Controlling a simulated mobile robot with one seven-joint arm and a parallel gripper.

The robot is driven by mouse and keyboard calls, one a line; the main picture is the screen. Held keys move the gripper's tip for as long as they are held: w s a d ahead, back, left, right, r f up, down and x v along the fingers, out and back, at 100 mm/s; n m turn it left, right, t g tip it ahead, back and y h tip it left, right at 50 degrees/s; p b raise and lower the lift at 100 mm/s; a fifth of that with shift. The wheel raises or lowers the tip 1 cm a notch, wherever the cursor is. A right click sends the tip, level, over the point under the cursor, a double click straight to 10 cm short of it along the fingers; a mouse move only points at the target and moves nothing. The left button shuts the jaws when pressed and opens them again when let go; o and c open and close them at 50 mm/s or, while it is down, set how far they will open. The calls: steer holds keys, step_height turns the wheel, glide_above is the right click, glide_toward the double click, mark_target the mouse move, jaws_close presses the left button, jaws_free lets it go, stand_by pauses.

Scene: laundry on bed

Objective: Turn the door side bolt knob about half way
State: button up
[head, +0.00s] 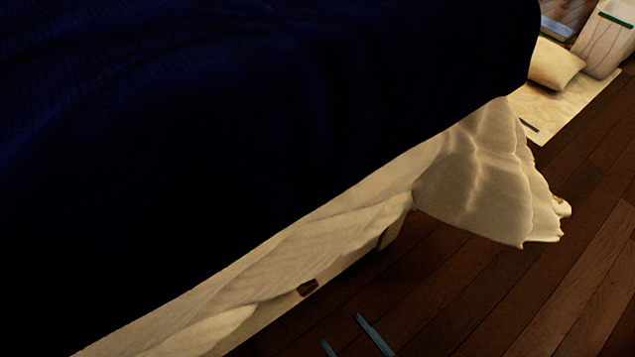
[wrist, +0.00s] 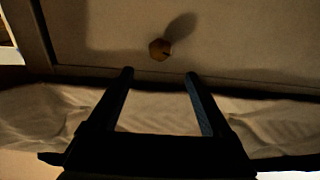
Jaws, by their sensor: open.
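A small rounded yellow-brown knob (wrist: 160,49) sits on a pale flat panel (wrist: 230,38) in the wrist view, with a shadow to its upper right. My gripper (wrist: 160,75) is open and empty. Its two dark fingers point toward the panel, one on each side of the knob's line, and the knob shows just beyond the tips, apart from them. In the head view only the fingertips of my gripper (head: 343,331) show at the bottom edge, over the floor beside the bed. A small brown patch (head: 307,287) shows low on the bed's side; I cannot tell whether it is the knob.
A dark blue cover (head: 250,110) lies on the bed. A cream sheet (head: 485,175) hangs down its side and spreads at the corner. The wood floor (head: 450,290) is clear beside the bed. A pillow (head: 555,64) lies on a pale rug (head: 545,108) at the far right.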

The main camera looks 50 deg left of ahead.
mark_target(310, 290)
steer(key=a, duration=0.3)
steer(key=a+b, duration=0.1)
steer(key=a, duration=0.2)
steer(key=a+b, duration=0.1)
steer(key=a, duration=0.3)
steer(key=shift+w+a, duration=0.1)
steer(key=shift+w, duration=0.3)
jaws_close()
